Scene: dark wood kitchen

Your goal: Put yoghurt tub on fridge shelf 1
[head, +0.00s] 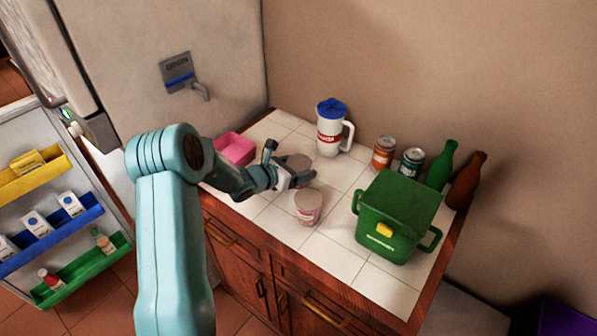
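The front tub (308,208) has a pink-and-white label and stands clear of my gripper. My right gripper is out of view.
The door holds yellow (35,172), blue (45,235) and green (80,270) bins with small items. On the counter are a pink container (236,149), a blue-lidded jug (331,128), cans (384,153), a green lidded bin (397,215) and bottles (440,167). The front counter tiles are clear.

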